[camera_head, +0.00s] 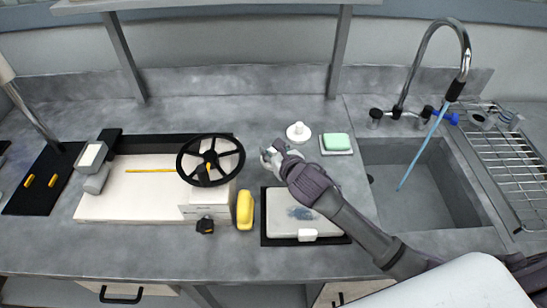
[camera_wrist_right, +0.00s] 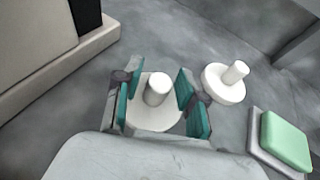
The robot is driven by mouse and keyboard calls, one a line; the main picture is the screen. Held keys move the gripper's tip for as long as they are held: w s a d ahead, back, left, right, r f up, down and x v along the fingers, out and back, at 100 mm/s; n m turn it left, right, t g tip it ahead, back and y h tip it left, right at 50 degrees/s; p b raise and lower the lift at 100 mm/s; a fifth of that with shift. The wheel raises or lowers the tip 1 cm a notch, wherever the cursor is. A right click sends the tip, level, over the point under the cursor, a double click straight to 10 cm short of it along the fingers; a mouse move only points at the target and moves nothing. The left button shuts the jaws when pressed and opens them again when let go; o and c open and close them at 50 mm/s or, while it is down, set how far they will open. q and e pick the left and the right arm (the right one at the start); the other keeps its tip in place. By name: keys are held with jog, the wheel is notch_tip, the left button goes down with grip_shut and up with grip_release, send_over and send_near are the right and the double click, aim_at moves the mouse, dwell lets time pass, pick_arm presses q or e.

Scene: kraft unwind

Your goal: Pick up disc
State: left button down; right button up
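Two white discs, each with an upright round knob, show in the right wrist view. One disc (camera_wrist_right: 153,116) lies between the teal fingers of my right gripper (camera_wrist_right: 158,98). The fingers are spread, with gaps on both sides of its knob. The other disc (camera_wrist_right: 222,86) stands to the right, clear of the fingers. In the head view this free disc (camera_head: 298,132) lies on the counter just beyond my right gripper (camera_head: 270,155); the disc between the fingers is mostly hidden there by the gripper. My left gripper is not in view.
A green block on a pale dish (camera_head: 336,143) lies to the right of the free disc. A black handwheel (camera_head: 210,160) stands close to the left. A yellow object (camera_head: 245,210) and a white slab on a black mat (camera_head: 285,232) lie nearer. The sink (camera_head: 425,185) is at right.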

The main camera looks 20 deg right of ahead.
grip_shut()
jog(key=shift+r, duration=0.1)
